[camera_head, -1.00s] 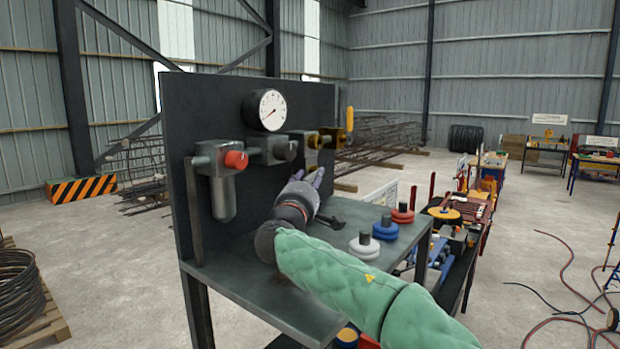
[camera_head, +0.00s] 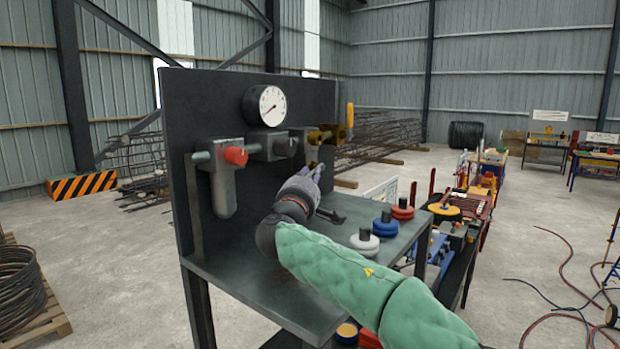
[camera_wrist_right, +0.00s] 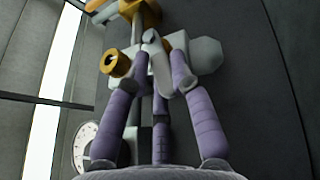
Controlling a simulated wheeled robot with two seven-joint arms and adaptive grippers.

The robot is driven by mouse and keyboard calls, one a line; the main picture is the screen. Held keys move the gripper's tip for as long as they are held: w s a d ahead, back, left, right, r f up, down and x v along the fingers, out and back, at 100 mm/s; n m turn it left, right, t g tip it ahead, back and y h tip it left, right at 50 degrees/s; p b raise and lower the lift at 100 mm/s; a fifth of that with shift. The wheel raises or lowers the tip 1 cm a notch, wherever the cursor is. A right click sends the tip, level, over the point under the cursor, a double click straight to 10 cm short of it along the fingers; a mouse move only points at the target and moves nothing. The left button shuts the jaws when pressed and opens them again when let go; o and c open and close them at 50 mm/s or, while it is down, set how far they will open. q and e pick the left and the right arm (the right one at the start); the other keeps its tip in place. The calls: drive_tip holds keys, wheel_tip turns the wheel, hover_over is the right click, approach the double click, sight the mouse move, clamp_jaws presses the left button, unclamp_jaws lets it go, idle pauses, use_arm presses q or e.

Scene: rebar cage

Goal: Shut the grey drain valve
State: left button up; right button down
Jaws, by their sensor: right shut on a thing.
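The grey drain valve (camera_wrist_right: 158,66) shows in the right wrist view as a pale grey lever on a grey body with a round brass fitting beside it. My right gripper (camera_wrist_right: 166,76) is shut on this lever, with its purple fingers around it. In the head view my right gripper (camera_head: 314,172) is just below the brass fittings at the right end of the panel's pipe row. There the fingers largely hide the valve. My left gripper is not in view.
The dark upright panel (camera_head: 210,100) carries a gauge (camera_head: 265,106), a red knob (camera_head: 236,156) and a yellow handle (camera_head: 350,114). White (camera_head: 364,241), blue (camera_head: 384,225) and red (camera_head: 402,209) discs stand on the bench (camera_head: 250,290), right of my forearm.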

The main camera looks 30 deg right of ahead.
idle(0.8)
drive_tip(key=c, duration=1.2)
unclamp_jaws()
drive_tip(key=v, duration=1.2)
